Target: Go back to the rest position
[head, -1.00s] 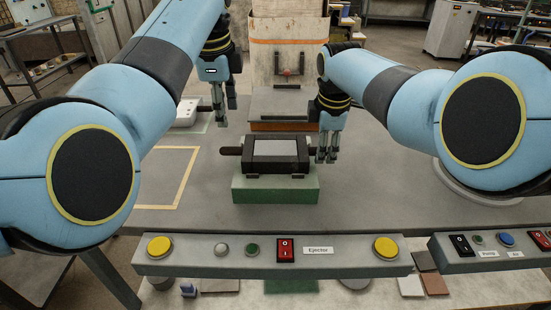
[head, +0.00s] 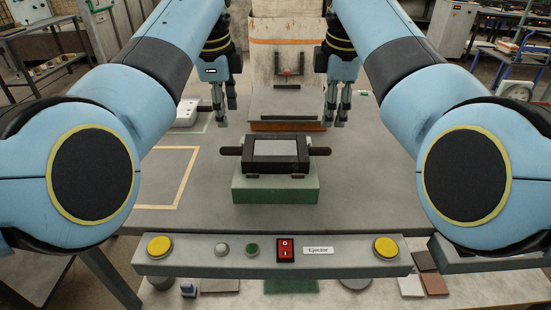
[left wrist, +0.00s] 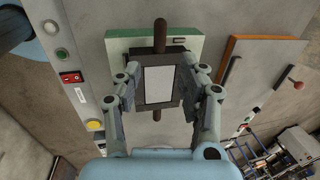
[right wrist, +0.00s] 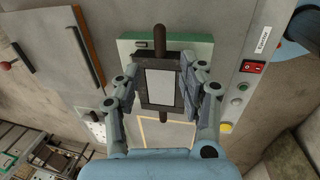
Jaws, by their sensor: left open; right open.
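My left gripper (head: 224,104) hangs fingers down above the table, behind and left of the dark mold box. My right gripper (head: 337,106) hangs fingers down at a similar height, behind and right of it. Both are open and empty. The dark box (head: 262,166) has a pale top plate and a dark handle on each side, and sits on a green block (head: 275,190). In the left wrist view the box (left wrist: 158,58) shows between the fingers, apart from and below them. The right wrist view shows the box (right wrist: 160,66) likewise.
A control panel with an Ejector label (head: 318,250), a red switch (head: 285,250) and yellow buttons (head: 386,247) runs along the front edge. A grey plate on an orange-brown base (head: 288,126) stands behind the box. A yellow outlined square (head: 180,180) lies left. The table's right side is clear.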

